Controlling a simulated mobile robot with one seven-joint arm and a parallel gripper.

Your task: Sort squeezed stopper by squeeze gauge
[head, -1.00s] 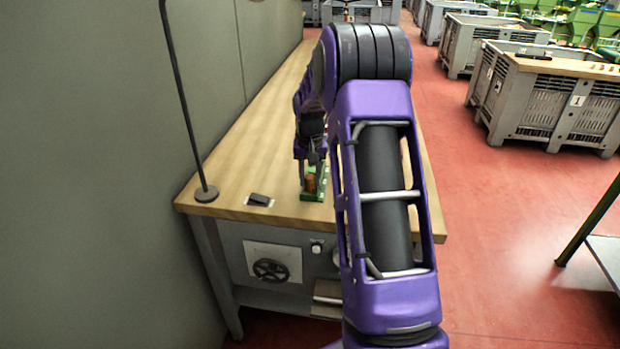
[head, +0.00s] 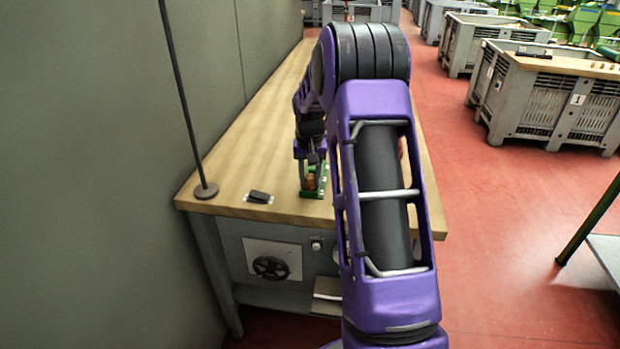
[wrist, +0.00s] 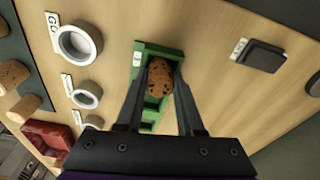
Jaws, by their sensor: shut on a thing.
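A brown speckled cork stopper (wrist: 160,77) sits in the near-end slot of a green gauge block (wrist: 146,48) in the wrist view. The same stopper (head: 310,182) and block (head: 314,195) show small in the head view, near the bench's front end. My gripper (wrist: 157,84) has one finger on each side of the stopper and is shut on it. White-rimmed round cups (wrist: 78,42) with labels stand left of the block, one label reading "GO". A second, smaller cup (wrist: 87,94) is below it. The stopper's underside is hidden.
A dark tray (wrist: 14,45) with several corks (wrist: 20,108) lies at the wrist view's left, beside a red object (wrist: 48,136). A thin stand (head: 206,190) rises from the bench (head: 245,150).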

